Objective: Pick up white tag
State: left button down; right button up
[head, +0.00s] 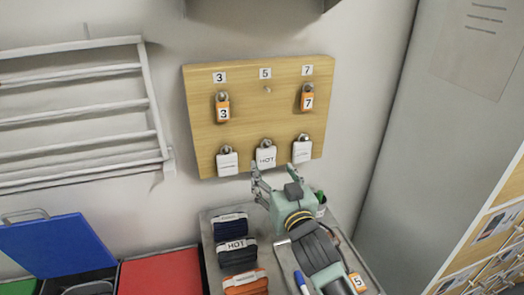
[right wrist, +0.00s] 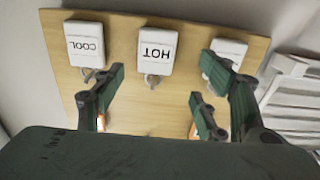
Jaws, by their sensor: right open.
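Three white tags hang in the lower row of a wooden peg board (head: 245,122). The middle one is the white HOT tag (head: 266,157). A left white tag (head: 227,163) and a right white tag (head: 302,151) hang beside it. In the right wrist view the board appears upside down, with the HOT tag (right wrist: 153,48) in the middle, the COOL tag (right wrist: 87,43) at left and another white tag (right wrist: 229,48) partly behind a finger. My right gripper (head: 275,178) is open and empty, just below the HOT tag. My left gripper is not in view.
Orange tags 3 (head: 223,112) and 7 (head: 307,101) hang above; the peg under label 5 is bare. An orange 5 tag (head: 358,282) lies on the grey table below, near folded garments (head: 237,256). A white rack (head: 75,110) is left, a grey locker (head: 440,130) right.

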aim_at(267, 156)
jog(key=shift+w+a+r+p, duration=0.1)
jog(key=shift+w+r+p, duration=0.2)
jog(key=shift+w, duration=0.2)
jog(key=shift+w+a+r+p, duration=0.1)
jog(key=shift+w+r+p, duration=0.1)
jog(key=shift+w+p, duration=0.25)
jog(key=x, duration=0.1)
jog(key=p+x, duration=0.1)
jog(key=shift+w+d+f, duration=0.1)
jog(key=shift+w, duration=0.3)
jog(key=shift+x, duration=0.8)
jog(key=shift+f, duration=0.15)
jog(key=c, duration=0.5)
jog(key=shift+c, duration=1)
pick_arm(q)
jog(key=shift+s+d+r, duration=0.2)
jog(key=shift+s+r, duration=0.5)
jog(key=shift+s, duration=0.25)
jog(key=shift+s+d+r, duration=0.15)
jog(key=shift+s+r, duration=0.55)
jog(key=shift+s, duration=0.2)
pick_arm(e)
jog(key=c, duration=0.3)
jog(key=shift+c, duration=0.2)
